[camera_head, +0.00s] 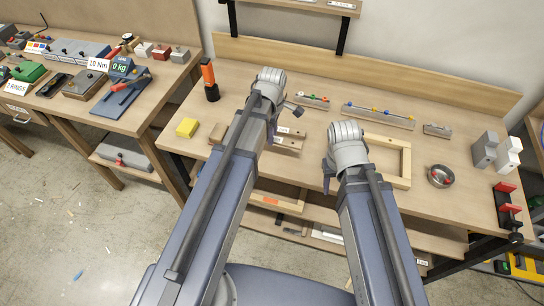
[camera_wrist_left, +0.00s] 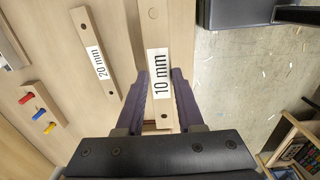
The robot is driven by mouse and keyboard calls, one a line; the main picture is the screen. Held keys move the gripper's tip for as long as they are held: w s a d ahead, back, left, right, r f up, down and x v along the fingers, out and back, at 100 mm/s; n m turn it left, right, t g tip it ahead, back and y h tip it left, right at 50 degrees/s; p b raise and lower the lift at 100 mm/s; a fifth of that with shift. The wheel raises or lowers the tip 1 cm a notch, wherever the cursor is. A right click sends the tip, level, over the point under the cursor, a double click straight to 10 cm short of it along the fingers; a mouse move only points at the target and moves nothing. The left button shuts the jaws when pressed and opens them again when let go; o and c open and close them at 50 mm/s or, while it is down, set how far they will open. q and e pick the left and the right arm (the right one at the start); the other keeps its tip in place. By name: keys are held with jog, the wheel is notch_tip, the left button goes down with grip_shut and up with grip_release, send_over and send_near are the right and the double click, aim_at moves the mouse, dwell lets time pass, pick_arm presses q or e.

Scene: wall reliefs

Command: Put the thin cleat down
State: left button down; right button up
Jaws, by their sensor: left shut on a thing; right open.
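The thin cleat (camera_wrist_left: 158,88), a pale wooden bar labelled "10 mm", lies lengthwise between the fingers of my left gripper (camera_wrist_left: 160,92), which is shut on it. It looks larger and nearer to the camera than the "20 mm" cleat (camera_wrist_left: 98,55) on the bench beside it; any gap beneath it is hidden. In the head view the thin cleat (camera_head: 288,146) shows partly beside my left arm, whose fingers are hidden there. My right gripper (camera_head: 328,174) is open, by the front of the bench near the wooden frame (camera_head: 404,163).
In the left wrist view, floor (camera_wrist_left: 240,80) shows close to the right of the thin cleat.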

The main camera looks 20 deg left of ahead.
aim_at(272, 157)
pick_arm(q)
jog(key=shift+f+b, duration=4.95)
jog(key=shift+f, duration=0.15)
jog(key=shift+r, duration=0.15)
jog(key=c, duration=0.5)
grip_release()
notch_tip(272, 157, up, 12)
jog(key=p, duration=1.2)
jog(key=shift+s+d+m+y, duration=0.2)
jog(key=shift+s+d+m, duration=1.9)
jog(key=shift+m, duration=1.45)
jog(key=shift+s+d+m+y, duration=0.2)
jog(key=shift+s+d+m, duration=1.15)
jog(key=shift+s+m, duration=1.8)
jog(key=shift+s+d+m+y, duration=0.2)
jog(key=shift+s+d+m, duration=1.65)
jog(key=shift+m, duration=2.15)
